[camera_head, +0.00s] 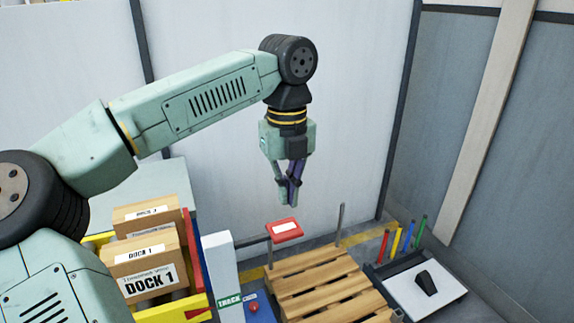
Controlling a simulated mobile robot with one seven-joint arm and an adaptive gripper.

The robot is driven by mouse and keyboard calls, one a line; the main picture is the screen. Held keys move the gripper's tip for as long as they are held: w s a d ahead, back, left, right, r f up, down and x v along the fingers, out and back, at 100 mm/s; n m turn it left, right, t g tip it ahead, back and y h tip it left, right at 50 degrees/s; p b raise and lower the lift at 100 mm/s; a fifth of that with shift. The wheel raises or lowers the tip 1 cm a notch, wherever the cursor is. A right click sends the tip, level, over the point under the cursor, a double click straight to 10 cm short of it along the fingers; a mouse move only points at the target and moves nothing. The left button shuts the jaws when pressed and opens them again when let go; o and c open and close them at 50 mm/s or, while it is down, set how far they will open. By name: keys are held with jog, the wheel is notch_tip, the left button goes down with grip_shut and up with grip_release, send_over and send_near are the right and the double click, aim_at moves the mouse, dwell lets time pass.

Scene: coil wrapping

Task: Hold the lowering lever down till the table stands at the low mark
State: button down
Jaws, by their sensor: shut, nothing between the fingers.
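A red paddle with a white label (286,229) sits at the end of a dark bar beside a white post (221,275); it looks like the lowering lever. My gripper (289,203) points down just above the paddle in the picture, its fingers shut and empty. A small gap shows between fingertips and paddle; their distance in depth is unclear. A slatted wooden pallet (315,281) lies below and to the right of the paddle. The table under it is mostly hidden, and I cannot make out a low mark.
Cartons labelled DOCK 1 (145,272) stand at left by a red, blue and yellow frame. A red knob (254,307) is near the post's foot. A thin grey rod (340,222) rises behind the pallet. Coloured rods (404,240) and a white-topped stand (440,293) are at right.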

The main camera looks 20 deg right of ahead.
aim_at(287, 226)
notch_tip(287, 226, down, 6)
jog(key=shift+r+p, duration=0.1)
jog(key=shift+p, duration=0.55)
